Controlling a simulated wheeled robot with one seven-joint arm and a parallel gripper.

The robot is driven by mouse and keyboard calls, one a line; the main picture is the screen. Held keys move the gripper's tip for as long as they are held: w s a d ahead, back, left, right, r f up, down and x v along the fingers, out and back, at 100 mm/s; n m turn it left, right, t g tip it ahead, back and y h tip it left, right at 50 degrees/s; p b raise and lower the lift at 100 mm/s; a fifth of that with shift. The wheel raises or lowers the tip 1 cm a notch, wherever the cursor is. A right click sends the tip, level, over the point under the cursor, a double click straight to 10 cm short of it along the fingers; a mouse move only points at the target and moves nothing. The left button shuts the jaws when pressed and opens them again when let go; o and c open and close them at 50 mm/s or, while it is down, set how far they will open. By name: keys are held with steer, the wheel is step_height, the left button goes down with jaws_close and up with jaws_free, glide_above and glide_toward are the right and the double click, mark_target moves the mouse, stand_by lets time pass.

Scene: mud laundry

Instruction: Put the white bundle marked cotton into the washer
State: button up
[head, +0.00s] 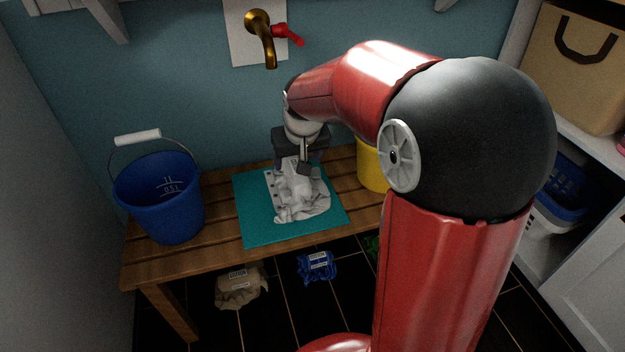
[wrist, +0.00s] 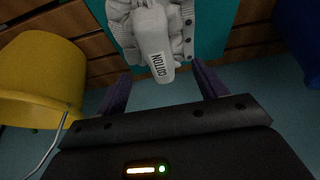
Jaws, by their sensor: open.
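The white bundle (head: 303,200) lies crumpled on a teal mat (head: 258,225) on a wooden bench. In the wrist view the bundle (wrist: 125,30) shows its pale tag reading COTTON and dark studs. My gripper (head: 303,168) is over the bundle's back part in the head view. In the wrist view my gripper (wrist: 162,82) is open, with its dark fingers apart on either side of the tag's lower end. Contact with the bundle cannot be told. I cannot make out a washer in either view.
A blue bucket (head: 160,200) stands left on the bench and a yellow bucket (head: 372,166) right. A brass tap (head: 262,38) is on the wall above. Tan (head: 240,287) and blue (head: 317,266) bundles lie beneath. Shelves on the right hold a blue basket (head: 563,187).

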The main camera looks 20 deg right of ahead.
mark_target(294, 196)
steer(key=shift+w+d+f, duration=0.1)
steer(key=shift+w+f, duration=0.15)
steer(key=shift+f, duration=0.15)
steer(key=shift+b+x, duration=0.65)
steer(key=shift+x, duration=2.95)
steer(key=shift+w, duration=0.1)
steer(key=shift+c, duration=0.4)
steer(key=c, duration=1.2)
